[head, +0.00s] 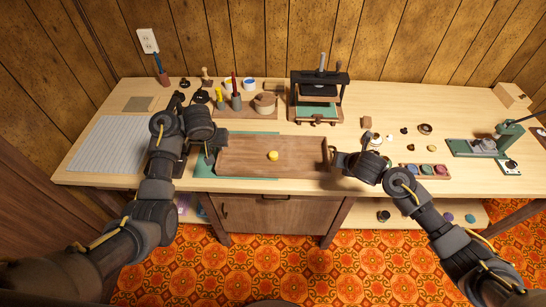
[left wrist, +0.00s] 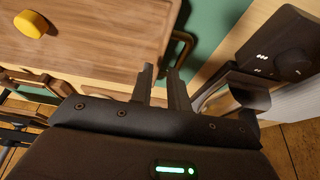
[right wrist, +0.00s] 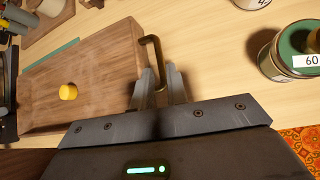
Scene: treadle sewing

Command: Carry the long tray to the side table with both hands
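The long brown wooden tray (head: 250,158) lies on the workbench, partly over a green mat, with a small yellow round piece (head: 273,156) on it. It also shows in the left wrist view (left wrist: 100,35) and the right wrist view (right wrist: 95,75). My left gripper (left wrist: 161,70) is open at the tray's left end, fingertips close to the bent handle (left wrist: 186,42). My right gripper (right wrist: 160,70) is open at the right end, with the other handle (right wrist: 153,48) reaching between its fingers. A gap shows between the fingers of each gripper. No side table is identifiable.
Behind the tray stand a black press (head: 319,95) and a rack of small tools (head: 250,110). A grey ribbed mat (head: 108,143) lies left. Paint pots (head: 425,170) and a green-based device (head: 475,147) are right. The patterned floor (head: 275,265) is in front.

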